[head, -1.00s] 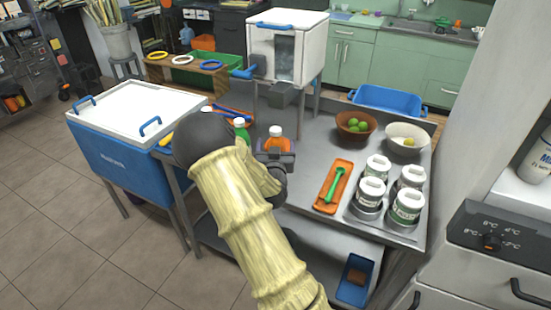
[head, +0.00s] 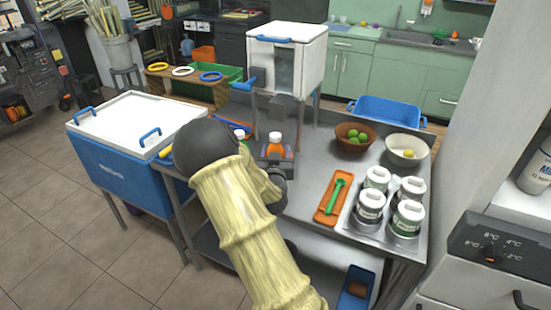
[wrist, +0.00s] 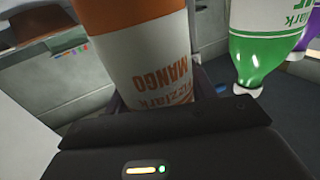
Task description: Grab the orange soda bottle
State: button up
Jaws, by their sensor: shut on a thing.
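The orange soda bottle (head: 275,146) has a white cap and stands upright at my gripper in the head view. In the wrist view the bottle (wrist: 140,50) fills the space between the fingers, with a white label reading MANGO. My gripper (head: 277,163) is shut on it, and the dark palm (wrist: 165,135) shows below it in the wrist view. I cannot tell whether the bottle's base touches the counter. A green bottle (wrist: 262,55) stands apart to the right in the wrist view. In the head view it is mostly hidden behind my arm.
A purple bottle (wrist: 309,40) is at the wrist view's right edge. On the metal counter (head: 305,190) are an orange tray (head: 325,211), several white jars (head: 370,205), a bowl of limes (head: 345,134) and a pale bowl (head: 406,160). A blue cooler (head: 125,175) stands left.

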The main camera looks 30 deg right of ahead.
notch_tip(320, 180, up, 8)
jog(key=shift+r, duration=0.1)
dwell(0.8)
